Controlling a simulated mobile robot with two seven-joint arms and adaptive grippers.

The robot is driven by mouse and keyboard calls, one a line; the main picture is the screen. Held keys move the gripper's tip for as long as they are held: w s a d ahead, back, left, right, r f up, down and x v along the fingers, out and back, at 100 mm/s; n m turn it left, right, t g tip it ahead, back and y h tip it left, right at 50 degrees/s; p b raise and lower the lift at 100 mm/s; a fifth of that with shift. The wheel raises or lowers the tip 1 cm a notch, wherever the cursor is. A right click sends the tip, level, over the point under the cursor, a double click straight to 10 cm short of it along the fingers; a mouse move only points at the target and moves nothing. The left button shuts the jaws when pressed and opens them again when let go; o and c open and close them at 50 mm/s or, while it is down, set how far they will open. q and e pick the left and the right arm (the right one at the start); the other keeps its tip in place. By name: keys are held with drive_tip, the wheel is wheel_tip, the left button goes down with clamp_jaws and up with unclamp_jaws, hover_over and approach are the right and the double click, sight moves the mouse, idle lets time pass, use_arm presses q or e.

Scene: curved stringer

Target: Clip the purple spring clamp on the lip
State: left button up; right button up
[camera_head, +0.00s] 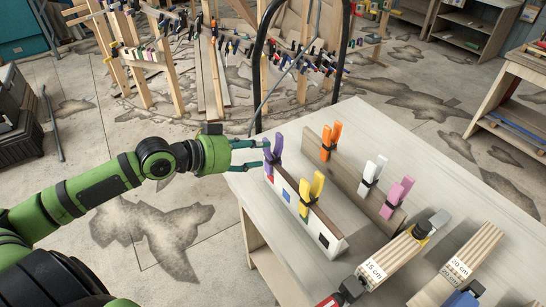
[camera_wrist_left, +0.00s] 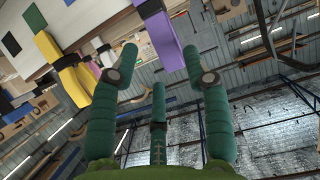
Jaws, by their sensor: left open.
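In the left wrist view the purple clamp (camera_wrist_left: 164,38) lies between the tips of the open fingers (camera_wrist_left: 160,55); firm contact cannot be made out. A curved row of wooden strips with many clamps (camera_head: 290,50) stands in the background; I cannot tell which edge is the lip. My right gripper is not in view.
A yellow clamp (camera_head: 312,187) sits beside the purple one on the same board. Orange (camera_head: 330,141), white (camera_head: 373,171) and pink (camera_head: 397,197) clamps stand on a second board behind. Labelled wood stacks (camera_head: 392,258) lie at the table's front right. A black curved tube (camera_head: 258,75) rises behind the table.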

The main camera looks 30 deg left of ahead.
sight(265, 149)
use_arm(q)
drive_tip(key=shift+w+d+f, duration=0.1)
drive_tip(key=shift+w+d, duration=0.15)
drive_tip(key=shift+w, duration=0.2)
drive_tip(key=p+x, duration=0.1)
drive_tip(key=x, duration=0.1)
drive_tip(key=p+x, duration=0.1)
drive_tip(key=shift+w+f, duration=0.25)
drive_tip(key=shift+w, duration=0.15)
drive_tip(key=shift+w+d+f, duration=0.25)
clamp_jaws()
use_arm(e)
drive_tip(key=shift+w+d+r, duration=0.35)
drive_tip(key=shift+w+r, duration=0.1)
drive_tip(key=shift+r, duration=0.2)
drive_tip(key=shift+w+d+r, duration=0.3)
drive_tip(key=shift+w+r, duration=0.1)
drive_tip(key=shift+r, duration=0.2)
